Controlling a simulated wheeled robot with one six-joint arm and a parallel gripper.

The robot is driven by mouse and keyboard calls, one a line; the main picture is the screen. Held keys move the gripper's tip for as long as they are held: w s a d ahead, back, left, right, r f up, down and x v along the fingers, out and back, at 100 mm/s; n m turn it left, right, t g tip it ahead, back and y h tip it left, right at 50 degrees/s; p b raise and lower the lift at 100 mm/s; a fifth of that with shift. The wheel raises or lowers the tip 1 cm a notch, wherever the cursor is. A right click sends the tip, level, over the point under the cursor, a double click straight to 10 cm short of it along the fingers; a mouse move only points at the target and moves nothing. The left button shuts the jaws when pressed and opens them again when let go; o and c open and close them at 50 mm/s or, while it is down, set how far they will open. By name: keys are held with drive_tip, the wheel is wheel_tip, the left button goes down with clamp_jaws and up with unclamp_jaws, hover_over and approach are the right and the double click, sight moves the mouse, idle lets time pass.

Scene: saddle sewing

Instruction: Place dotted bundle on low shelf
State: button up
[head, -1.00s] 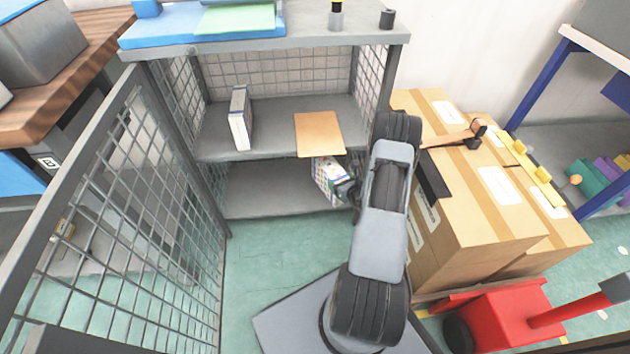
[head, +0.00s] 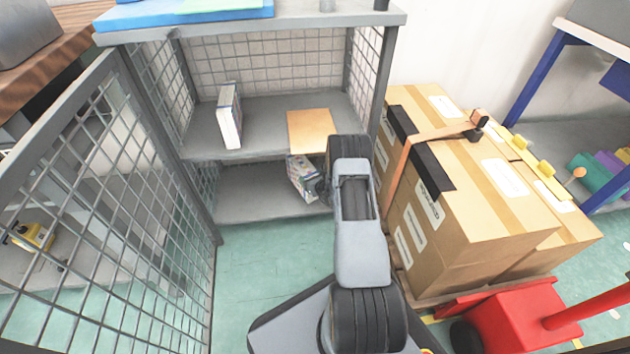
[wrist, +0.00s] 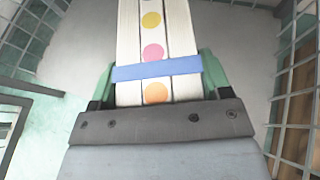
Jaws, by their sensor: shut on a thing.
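The dotted bundle (head: 302,176) is white with coloured dots. In the wrist view the bundle (wrist: 155,45) shows yellow, pink and orange dots and a blue band around it. My gripper (wrist: 157,75) is shut on it, with a green finger on each side. In the head view my gripper (head: 324,188) holds the bundle tilted at the low shelf (head: 250,195), under the front of the upper shelf. My arm hides part of the low shelf's right side. I cannot tell whether the bundle touches the shelf.
On the upper shelf (head: 265,115) stand a white book-like bundle (head: 229,120) and a tan board (head: 311,130) that reaches its front edge. An open mesh door (head: 100,200) is at left. Strapped cardboard boxes (head: 470,210) stand close at right. The low shelf's left part is clear.

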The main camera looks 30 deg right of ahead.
drive_tip(key=f+b, duration=0.1)
drive_tip(key=f, duration=0.1)
drive_tip(key=w+f+b, duration=0.1)
drive_tip(key=f, duration=0.1)
drive_tip(key=shift+a, duration=0.1)
drive_tip(key=shift+r, duration=0.15)
drive_tip(key=o, duration=1.7)
drive_tip(key=shift+s+f, duration=0.1)
drive_tip(key=shift+f, duration=0.15)
